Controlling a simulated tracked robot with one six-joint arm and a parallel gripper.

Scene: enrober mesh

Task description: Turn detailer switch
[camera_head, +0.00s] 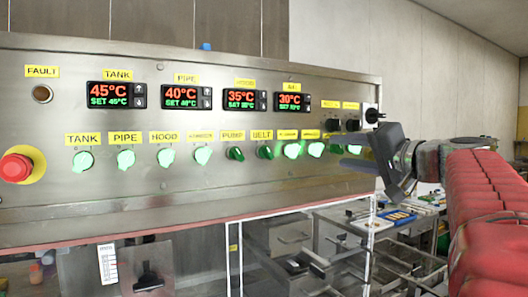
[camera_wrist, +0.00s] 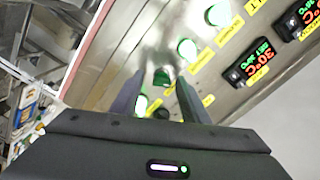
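A row of round green switches runs along the steel control panel (camera_head: 215,185). I cannot read which yellow label says detailer. Near the right end of the row are a lit switch (camera_head: 316,149) and a dark green switch (camera_head: 337,149). My gripper (camera_head: 365,155) is at the panel's right end, covering part of the last switches there. In the wrist view my gripper (camera_wrist: 160,78) is open, with one finger on each side of a dark green switch (camera_wrist: 162,77). A lit switch (camera_wrist: 140,103) shows just nearer, partly beside the left finger. I cannot tell whether the fingers touch anything.
A red emergency button (camera_head: 15,168) is at the panel's left end. Temperature displays (camera_head: 181,97) sit above the switches, with black knobs (camera_head: 352,125) at the upper right, close to my gripper. Below right is a machine frame, and a table (camera_head: 380,223) with small items.

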